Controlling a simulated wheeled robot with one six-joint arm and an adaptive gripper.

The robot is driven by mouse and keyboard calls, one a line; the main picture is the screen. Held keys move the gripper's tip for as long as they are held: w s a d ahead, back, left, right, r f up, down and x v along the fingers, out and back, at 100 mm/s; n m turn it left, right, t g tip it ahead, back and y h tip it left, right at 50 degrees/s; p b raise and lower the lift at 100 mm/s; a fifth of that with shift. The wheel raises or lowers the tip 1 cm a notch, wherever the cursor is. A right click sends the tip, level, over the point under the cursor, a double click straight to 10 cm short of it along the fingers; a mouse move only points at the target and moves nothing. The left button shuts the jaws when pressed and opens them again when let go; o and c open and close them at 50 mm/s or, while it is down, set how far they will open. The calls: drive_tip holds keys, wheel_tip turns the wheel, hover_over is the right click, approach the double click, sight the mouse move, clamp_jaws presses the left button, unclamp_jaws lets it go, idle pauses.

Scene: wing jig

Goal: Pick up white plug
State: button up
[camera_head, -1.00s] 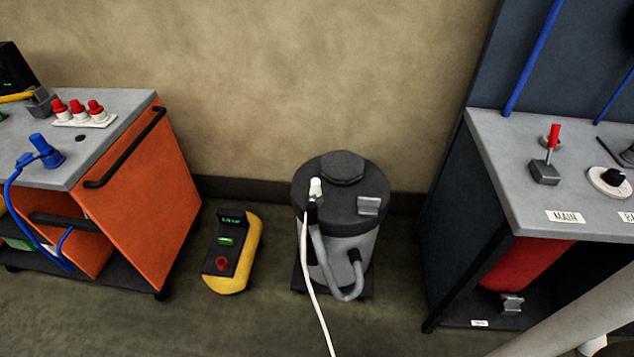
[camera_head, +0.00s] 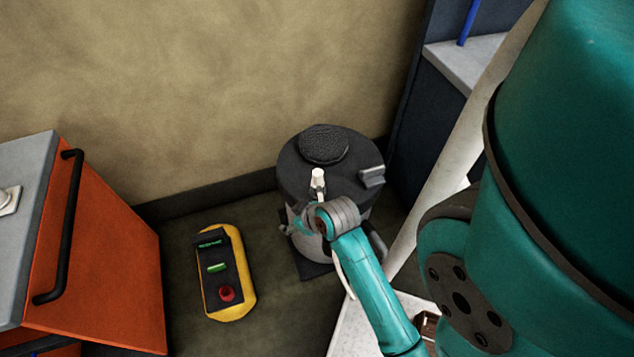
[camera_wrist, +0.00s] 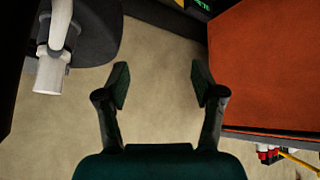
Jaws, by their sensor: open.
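The white plug (camera_head: 318,178) stands upright on top of the dark grey canister (camera_head: 292,170), with a white cable below it. My arm's wrist is just in front of the canister, slightly below the plug in the head view, and hides part of the canister's front and the cable. In the wrist view my gripper (camera_wrist: 161,82) is open and empty, its two fingers apart. There the white plug (camera_wrist: 50,67) is at the left, outside the fingers, beside the dark canister lid (camera_wrist: 97,30).
A yellow device (camera_head: 229,300) with a green and a red button sits on the floor left of the canister. An orange cart (camera_head: 110,265) is further left. A dark bench with a grey top (camera_head: 470,62) is at the right. The beige wall is close behind.

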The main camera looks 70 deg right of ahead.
sight(319, 174)
drive_tip(key=s+d+r+g+y, duration=0.1)
drive_tip(key=s+d+r, duration=0.1)
drive_tip(key=d+r, duration=0.35)
drive_tip(key=s+d+r+g+y, duration=0.1)
drive_tip(key=s+d+r+g, duration=0.1)
drive_tip(key=d, duration=0.7)
drive_tip(key=x, duration=0.5)
drive_tip(key=shift+w+d+f, duration=0.1)
drive_tip(key=shift+w+d, duration=0.15)
drive_tip(key=shift+w+d+x, duration=0.1)
drive_tip(key=shift+d+x, duration=0.05)
drive_tip(key=shift+x, duration=1.15)
drive_tip(key=shift+w+d+x, duration=0.1)
drive_tip(key=shift+x, duration=1.15)
drive_tip(key=c, duration=1.1)
